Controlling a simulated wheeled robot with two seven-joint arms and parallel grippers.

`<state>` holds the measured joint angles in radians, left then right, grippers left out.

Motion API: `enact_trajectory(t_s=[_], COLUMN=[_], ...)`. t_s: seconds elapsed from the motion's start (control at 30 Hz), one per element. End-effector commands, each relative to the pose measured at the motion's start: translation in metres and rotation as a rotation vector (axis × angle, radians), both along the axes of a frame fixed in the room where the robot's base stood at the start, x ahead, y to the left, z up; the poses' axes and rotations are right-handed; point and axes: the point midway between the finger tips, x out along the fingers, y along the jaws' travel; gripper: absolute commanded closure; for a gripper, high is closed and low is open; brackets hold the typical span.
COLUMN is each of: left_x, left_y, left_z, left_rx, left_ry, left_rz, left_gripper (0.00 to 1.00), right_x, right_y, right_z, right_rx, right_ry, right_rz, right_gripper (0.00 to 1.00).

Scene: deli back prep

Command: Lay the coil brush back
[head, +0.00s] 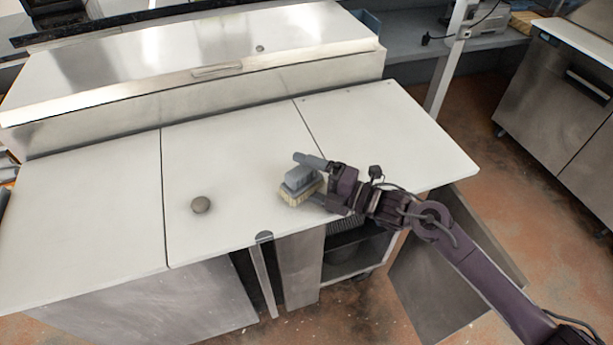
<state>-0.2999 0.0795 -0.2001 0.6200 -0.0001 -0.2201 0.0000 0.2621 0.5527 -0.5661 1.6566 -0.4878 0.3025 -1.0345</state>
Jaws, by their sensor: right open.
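The brush (299,178), with a grey block top and cream bristles, rests on the white counter top (225,150), a little in from the front edge. My right gripper (308,181) reaches in from the right and is open at the brush. One grey finger shows just beyond the brush, and the near finger is partly hidden. The brush's right end is hidden by the gripper, and I cannot tell whether the fingers touch it. My left gripper is not in view.
A small round grey-brown object (201,205) sits on the counter to the left of the brush. A long steel lidded unit (190,75) runs along the back. An open cabinet door (450,270) stands below at the right. The counter's left part is clear.

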Motion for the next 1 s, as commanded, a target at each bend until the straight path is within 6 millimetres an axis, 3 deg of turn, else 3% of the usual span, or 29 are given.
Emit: enact_trajectory(t_s=[0.53,1.0], left_x=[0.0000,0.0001], left_y=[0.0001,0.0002], left_z=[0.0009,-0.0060], left_rx=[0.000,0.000], left_ry=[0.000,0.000], left_rz=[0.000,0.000], left_gripper=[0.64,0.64], right_x=[-0.0034,-0.0001], right_y=[-0.0067,-0.0004], right_z=[-0.0018,-0.0012], right_rx=[-0.004,-0.001], right_ry=[0.003,0.002], right_rz=[-0.001,0.000], right_gripper=[0.15,0.15])
